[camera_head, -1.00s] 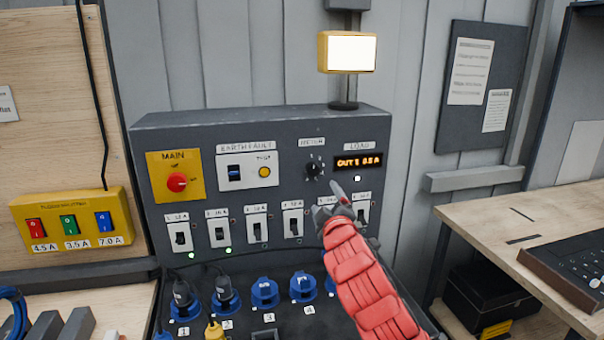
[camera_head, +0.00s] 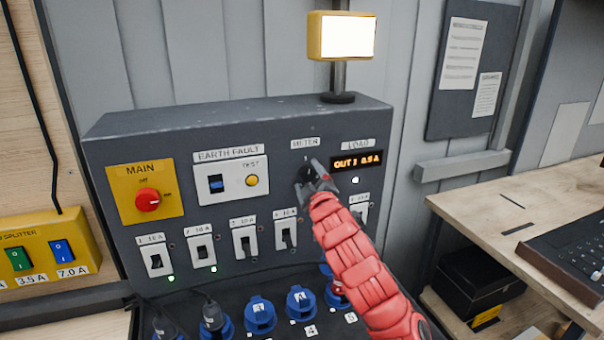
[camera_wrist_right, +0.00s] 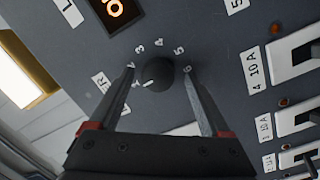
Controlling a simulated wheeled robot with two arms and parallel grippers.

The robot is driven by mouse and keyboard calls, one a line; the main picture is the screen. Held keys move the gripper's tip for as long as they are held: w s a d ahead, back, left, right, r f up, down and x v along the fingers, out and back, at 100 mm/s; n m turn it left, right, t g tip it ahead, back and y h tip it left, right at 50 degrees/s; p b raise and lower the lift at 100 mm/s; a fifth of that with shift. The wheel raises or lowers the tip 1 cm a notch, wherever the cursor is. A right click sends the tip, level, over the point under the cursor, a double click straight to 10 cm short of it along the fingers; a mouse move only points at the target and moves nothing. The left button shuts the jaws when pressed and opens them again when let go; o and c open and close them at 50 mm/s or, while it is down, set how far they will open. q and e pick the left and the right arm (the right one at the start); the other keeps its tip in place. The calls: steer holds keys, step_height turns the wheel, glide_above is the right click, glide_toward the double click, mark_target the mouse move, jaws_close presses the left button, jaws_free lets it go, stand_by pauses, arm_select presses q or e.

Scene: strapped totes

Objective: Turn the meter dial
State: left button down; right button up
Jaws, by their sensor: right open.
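The meter dial is a small black knob (camera_wrist_right: 160,76) on the grey panel (camera_head: 290,125), with numbers around it and a white pointer mark, which points near the 1 end. In the head view the dial (camera_head: 304,174) is partly hidden by my right gripper (camera_head: 313,172). In the right wrist view, the two fingers of my right gripper (camera_wrist_right: 158,85) stand open, one on each side of the knob, with gaps visible. I cannot tell how close the tips are to the panel face. The load display (camera_head: 357,160) reads OUT 1 0.5 A or similar. My left gripper is not in view.
Left of the dial are the earth fault unit (camera_head: 231,180) and the red main switch (camera_head: 148,199). A row of breakers (camera_head: 245,241) lies below, with blue sockets (camera_head: 260,314) under it. A lit yellow lamp (camera_head: 341,36) stands on top. A wooden bench (camera_head: 500,230) is at right.

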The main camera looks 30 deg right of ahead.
steer(key=shift+s+r, duration=0.1)
steer(key=shift+s, duration=0.2)
steer(key=shift+w, duration=0.15)
jaws_close()
